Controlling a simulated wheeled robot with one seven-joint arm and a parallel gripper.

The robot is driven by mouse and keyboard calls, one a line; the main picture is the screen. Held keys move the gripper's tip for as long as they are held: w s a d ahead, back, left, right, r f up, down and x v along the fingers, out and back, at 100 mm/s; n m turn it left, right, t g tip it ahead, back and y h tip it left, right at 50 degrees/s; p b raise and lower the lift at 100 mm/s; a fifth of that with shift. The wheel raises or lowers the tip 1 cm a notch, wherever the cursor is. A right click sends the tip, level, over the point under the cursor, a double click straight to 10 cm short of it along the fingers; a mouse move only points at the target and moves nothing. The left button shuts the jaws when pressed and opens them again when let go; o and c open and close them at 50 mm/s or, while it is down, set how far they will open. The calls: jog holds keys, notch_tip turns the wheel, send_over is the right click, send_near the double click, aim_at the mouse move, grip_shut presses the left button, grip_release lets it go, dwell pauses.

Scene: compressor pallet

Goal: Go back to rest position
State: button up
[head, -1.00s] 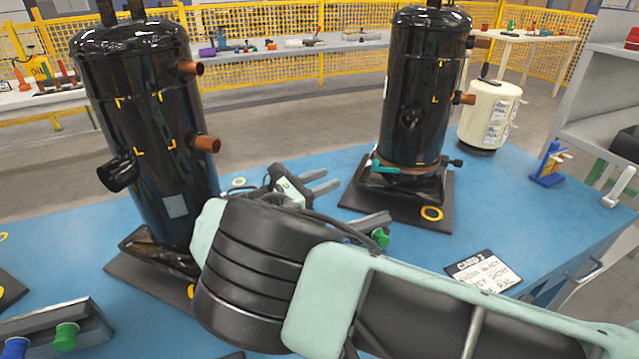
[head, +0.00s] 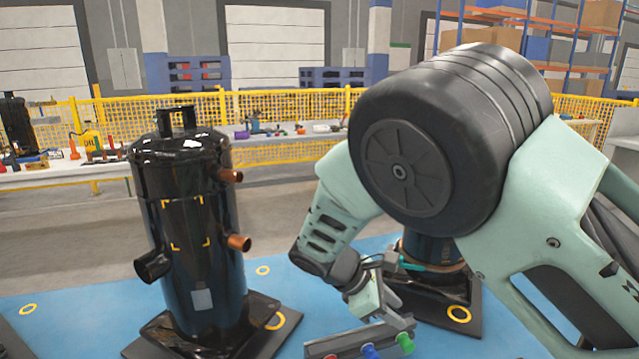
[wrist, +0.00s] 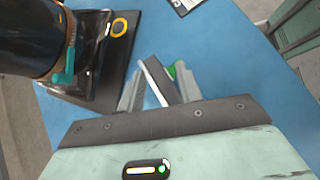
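My gripper (head: 396,318) hangs low at the end of my bent arm, over the blue table in the head view. I cannot tell whether the fingers touch the rail.
A black compressor (head: 190,225) stands upright on a dark base at left. Another compressor (head: 432,250) stands behind my arm, mostly hidden; its dark body (wrist: 30,40) is close at left in the wrist view. A yellow fence (head: 290,105) and a bench run behind.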

jog(key=s+r+m+y+p, duration=0.2)
jog(key=s+r+m+y, duration=0.2)
jog(key=s+r, duration=0.4)
jog(key=s+r+m+y+p, duration=0.3)
jog(key=s+r+m+y, duration=0.2)
jog(key=s, duration=1.3)
notch_tip(320, 180, up, 4)
jog(key=shift+s+f+y+p, duration=0.2)
jog(key=shift+s+y+p, duration=0.1)
jog(key=shift+s+p, duration=0.1)
